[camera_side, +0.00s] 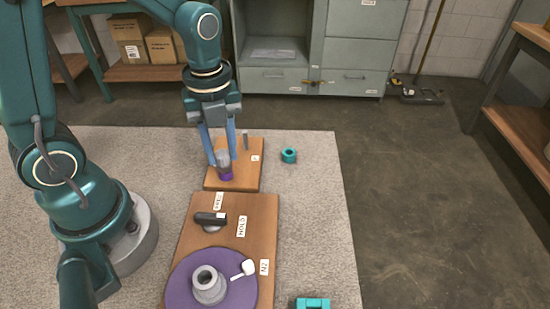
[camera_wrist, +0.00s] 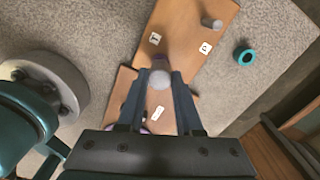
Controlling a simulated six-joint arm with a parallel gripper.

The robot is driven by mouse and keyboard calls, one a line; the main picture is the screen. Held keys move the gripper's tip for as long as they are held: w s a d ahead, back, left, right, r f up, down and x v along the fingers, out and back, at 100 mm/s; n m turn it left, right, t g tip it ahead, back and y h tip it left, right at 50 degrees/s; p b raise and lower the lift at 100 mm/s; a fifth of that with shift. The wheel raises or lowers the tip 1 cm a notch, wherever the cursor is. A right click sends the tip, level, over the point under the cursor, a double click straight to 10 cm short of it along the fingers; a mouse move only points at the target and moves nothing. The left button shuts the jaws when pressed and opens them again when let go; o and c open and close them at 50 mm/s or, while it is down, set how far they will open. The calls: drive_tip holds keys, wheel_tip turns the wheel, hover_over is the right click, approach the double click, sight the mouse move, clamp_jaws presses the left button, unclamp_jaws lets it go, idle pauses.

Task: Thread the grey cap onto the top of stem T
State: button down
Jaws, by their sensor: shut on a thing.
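My gripper (camera_side: 222,160) has its blue fingers pointing down over the far wooden board (camera_side: 214,184). It is shut on the grey cap (camera_side: 223,157), which also shows as a round grey top between the fingers in the wrist view (camera_wrist: 160,80). Directly below the cap is a purple piece (camera_side: 226,175), apparently at stem T; the cap and fingers hide most of the stem. I cannot tell whether the cap touches it or is threaded on. A bare grey stem (camera_side: 245,140) stands upright on the same board, near another label; it also shows in the wrist view (camera_wrist: 212,22).
A teal ring (camera_side: 289,155) lies on the mat right of the board. The nearer board (camera_side: 262,215) carries a black-topped part (camera_side: 210,218), and a purple disc (camera_side: 185,285) with a grey collar (camera_side: 208,285) and a white piece (camera_side: 244,268). A teal block (camera_side: 312,303) is at front right.

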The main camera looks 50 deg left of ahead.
drive_tip(key=m, duration=0.5)
drive_tip(key=shift+s+f, duration=0.1)
drive_tip(key=shift+s, duration=0.05)
drive_tip(key=shift+m, duration=0.4)
drive_tip(key=shift+m, duration=0.5)
drive_tip(key=c, duration=0.5)
unclamp_jaws()
